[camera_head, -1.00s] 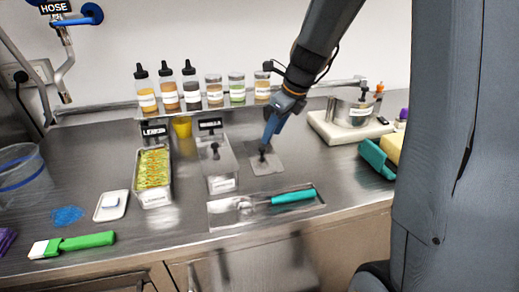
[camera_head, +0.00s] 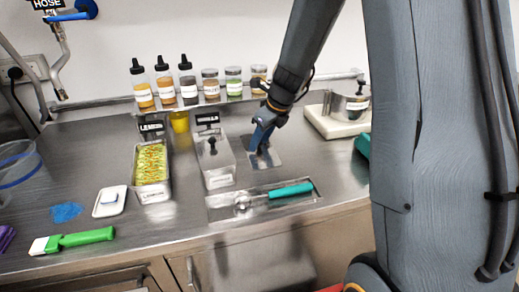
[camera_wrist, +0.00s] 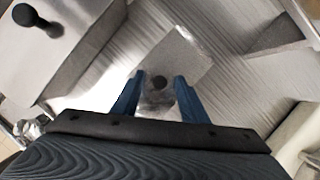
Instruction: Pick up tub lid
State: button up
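A flat grey metal tub lid (camera_head: 276,160) lies on the steel counter, right of the lidded tub. In the wrist view the lid (camera_wrist: 183,50) shows with its small black knob (camera_wrist: 158,82). My gripper (camera_head: 262,150) points down over the lid and hides its knob in the head view. In the wrist view my gripper (camera_wrist: 158,90) is open, with one blue finger on each side of the knob and a gap to both. I cannot tell how far the tips are above the lid. The uncovered lemon tub (camera_head: 153,195) holds yellow-green contents.
The lidded tub (camera_head: 220,178) with a black knob stands close left of my gripper. A recessed tray (camera_head: 228,214) with a teal-handled scoop (camera_head: 291,190) lies in front. Bottles and jars line a rear shelf (camera_head: 200,105). A pot (camera_head: 347,108) on a white base stands at right.

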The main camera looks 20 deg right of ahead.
grip_shut()
jog(key=shift+r, duration=0.15)
